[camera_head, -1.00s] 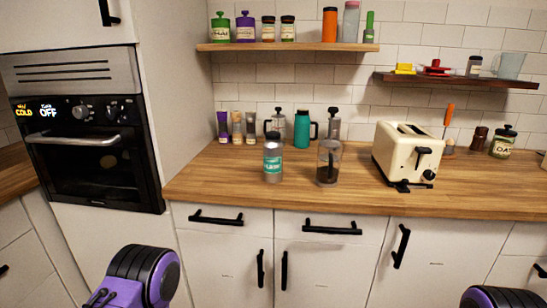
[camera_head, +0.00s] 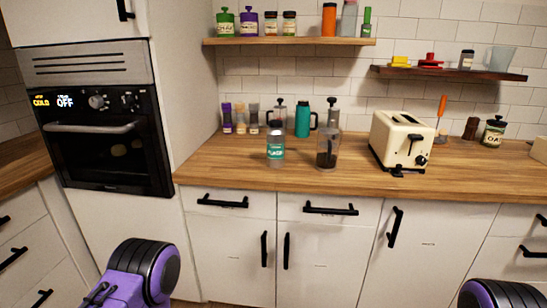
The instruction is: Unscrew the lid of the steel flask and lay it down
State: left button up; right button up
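A grey metallic flask (camera_head: 276,153) with a teal label stands upright near the counter's front edge, left of a dark-bottomed glass press. I take it to be the steel flask. Its grey top (camera_head: 276,127) appears to be on; the seam of the lid is too small to make out. Neither gripper is in view. Only purple and black parts of my arms show at the bottom left and bottom right, well below the counter.
The glass press (camera_head: 327,151) stands close right of the flask. A teal jug (camera_head: 303,118) and several small jars are behind. A cream toaster (camera_head: 400,143) stands further right. Bare wooden counter (camera_head: 225,168) lies left of the flask. A shelf (camera_head: 290,42) hangs above.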

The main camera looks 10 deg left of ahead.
aim_at(275, 136)
jog(key=k, duration=0.25)
jog(key=u, duration=2.1)
jog(key=i, duration=1.5)
jog(key=z, duration=2.4)
